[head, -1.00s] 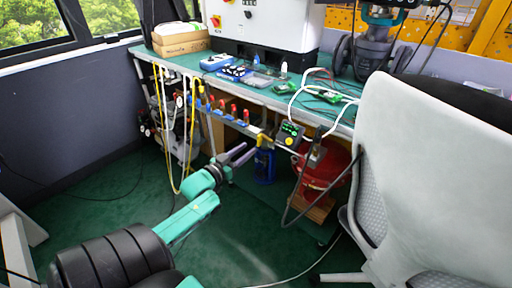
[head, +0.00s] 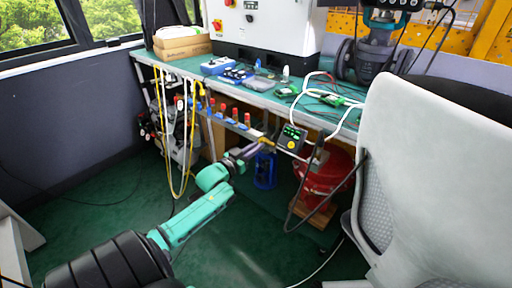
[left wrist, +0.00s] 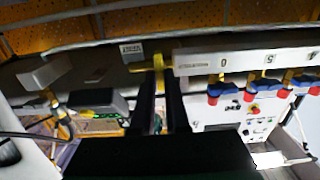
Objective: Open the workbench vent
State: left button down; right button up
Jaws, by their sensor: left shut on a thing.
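A manifold rail runs under the front edge of the workbench (head: 262,101). A yellow valve handle (left wrist: 158,64) hangs from a fitting at the end of the rail, beside a small label plate (left wrist: 131,51). My left gripper (head: 264,146) is at that end of the rail. In the left wrist view its two dark fingers (left wrist: 162,88) stand on either side of the yellow handle, shut on it. The fingers hide part of the handle, and its angle is hard to tell. My right gripper is not in view.
Several red-and-blue valves (head: 235,113) sit along the rail to the left. A meter with a green display (head: 291,136) hangs just right of the gripper. A red tank (head: 323,175) and a blue object (head: 265,170) stand below. A chair (head: 430,170) blocks the right.

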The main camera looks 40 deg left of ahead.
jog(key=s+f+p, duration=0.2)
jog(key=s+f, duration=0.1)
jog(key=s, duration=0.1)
pick_arm(q)
jog(key=shift+d+f+m+b, duration=0.1)
jog(key=shift+m+b, duration=0.25)
jog(key=shift+m, duration=2.65)
jog(key=shift+d+f+m+b, duration=0.15)
jog(key=shift+m+b, duration=0.25)
jog(key=shift+m, duration=2.6)
jog(key=shift+f+m+b, duration=0.1)
jog(key=shift+m+b, duration=0.25)
jog(key=shift+m, duration=2.65)
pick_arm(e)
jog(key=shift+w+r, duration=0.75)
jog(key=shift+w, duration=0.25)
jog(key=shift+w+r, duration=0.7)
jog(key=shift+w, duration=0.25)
pick_arm(q)
jog(key=c, duration=0.9)
grip_release()
